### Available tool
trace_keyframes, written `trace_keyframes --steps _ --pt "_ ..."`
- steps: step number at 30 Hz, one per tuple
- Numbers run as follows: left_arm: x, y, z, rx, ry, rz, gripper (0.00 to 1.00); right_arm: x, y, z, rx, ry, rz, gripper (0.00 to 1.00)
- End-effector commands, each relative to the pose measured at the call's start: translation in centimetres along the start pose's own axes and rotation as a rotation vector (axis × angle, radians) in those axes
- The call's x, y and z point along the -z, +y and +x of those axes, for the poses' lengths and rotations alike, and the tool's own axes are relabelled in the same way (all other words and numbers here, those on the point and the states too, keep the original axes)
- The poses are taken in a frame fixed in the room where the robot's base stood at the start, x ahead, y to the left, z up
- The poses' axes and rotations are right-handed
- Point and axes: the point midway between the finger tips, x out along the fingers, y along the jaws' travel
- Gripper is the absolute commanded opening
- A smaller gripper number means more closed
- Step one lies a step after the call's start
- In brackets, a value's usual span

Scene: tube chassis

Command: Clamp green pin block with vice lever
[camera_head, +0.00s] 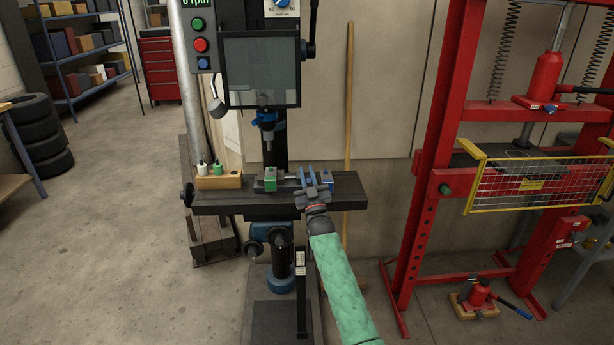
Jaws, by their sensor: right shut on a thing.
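A small green block (270,179) sits at the left end of the vice on the dark drill-press table (245,200). The vice (327,180), with blue parts, lies to the right of the block and is partly covered by my right gripper. My right gripper (311,181), on an arm in a green quilted sleeve, is at the vice, right of the green block. It is shut on what seems to be the vice lever, which the fingers mostly hide. Whether the jaws press on the block is too small to tell. My left gripper is out of view.
A wooden holder (219,182) with a white and a green piece stands at the table's left end. The drill chuck (267,119) and clear guard (262,68) hang above. A red press frame (424,170) stands to the right. Open floor lies left.

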Motion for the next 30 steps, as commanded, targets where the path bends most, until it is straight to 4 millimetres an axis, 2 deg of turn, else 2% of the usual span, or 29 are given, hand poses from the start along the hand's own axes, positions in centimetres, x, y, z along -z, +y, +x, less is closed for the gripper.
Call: trace_keyframes --steps 4,5,8,19,30 --pt "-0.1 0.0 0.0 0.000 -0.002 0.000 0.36 -0.2 -0.1 -0.1 0.001 -0.003 0.000 0.00" --pt "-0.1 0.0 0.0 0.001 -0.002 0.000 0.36 -0.2 -0.1 -0.1 0.001 -0.003 0.000 0.18" --pt "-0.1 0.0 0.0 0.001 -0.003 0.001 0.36 -0.1 -0.1 -0.1 0.001 -0.003 0.000 0.38" --pt "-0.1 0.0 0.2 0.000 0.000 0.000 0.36 -0.2 0.0 -0.6 0.000 -0.002 0.000 0.38" --pt "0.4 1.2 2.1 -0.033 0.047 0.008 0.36 -0.2 0.0 -5.7 0.000 -0.001 0.000 0.38"
